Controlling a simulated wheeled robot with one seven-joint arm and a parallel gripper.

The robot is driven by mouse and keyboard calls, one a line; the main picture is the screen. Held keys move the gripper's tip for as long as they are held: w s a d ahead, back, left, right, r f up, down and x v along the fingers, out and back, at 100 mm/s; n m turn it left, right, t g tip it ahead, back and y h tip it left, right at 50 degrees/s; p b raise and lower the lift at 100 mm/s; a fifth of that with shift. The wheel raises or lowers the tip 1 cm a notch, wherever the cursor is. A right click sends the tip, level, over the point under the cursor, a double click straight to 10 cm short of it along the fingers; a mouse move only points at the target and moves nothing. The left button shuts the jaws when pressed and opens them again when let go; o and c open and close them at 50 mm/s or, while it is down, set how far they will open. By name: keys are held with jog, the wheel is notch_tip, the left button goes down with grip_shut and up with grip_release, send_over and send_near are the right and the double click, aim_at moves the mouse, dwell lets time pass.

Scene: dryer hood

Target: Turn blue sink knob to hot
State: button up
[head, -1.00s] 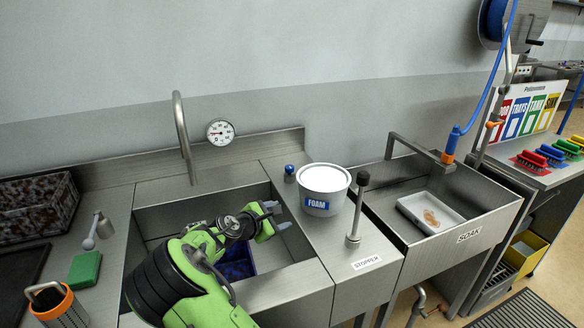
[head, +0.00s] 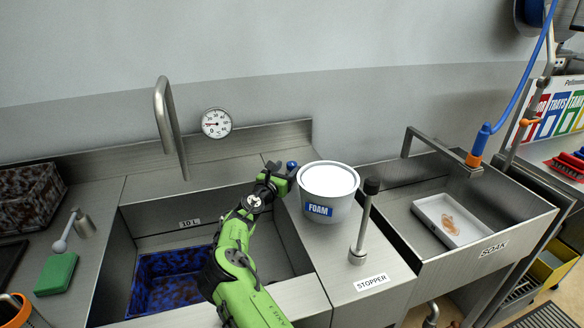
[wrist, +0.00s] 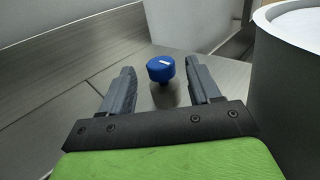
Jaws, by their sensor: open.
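The blue sink knob (head: 292,165) stands on the steel counter between the left basin and the foam tub. In the wrist view the round blue knob (wrist: 161,69) has a white mark on its top and sits on a short stem. My gripper (head: 277,167) is open and reaches over the basin's right edge to the knob. In the wrist view the two grey fingers of my gripper (wrist: 160,84) point toward the knob, which shows between their tips, nearer the right finger. I cannot tell whether a finger touches it.
The white FOAM tub (head: 329,188) stands close to the right of my gripper, and also fills the right of the wrist view (wrist: 292,70). The stopper lever (head: 364,222) rises in front of it. The faucet (head: 168,120) and dial gauge (head: 216,123) are at the back.

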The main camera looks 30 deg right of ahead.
aim_at(292, 163)
jog(key=shift+b+x, duration=0.4)
jog(key=shift+x, duration=1.8)
jog(key=shift+c, duration=0.3)
jog(key=c, duration=0.9)
jog(key=shift+r+n+t+y+p, duration=0.25)
jog(key=shift+n+t+y+p, duration=0.15)
jog(key=shift+t+p, duration=0.45)
jog(key=shift+f+n+y+p, duration=0.2)
jog(key=shift+n+y+p, duration=0.1)
jog(key=shift+p, duration=0.1)
jog(key=o, duration=1)
jog(key=shift+c, duration=0.2)
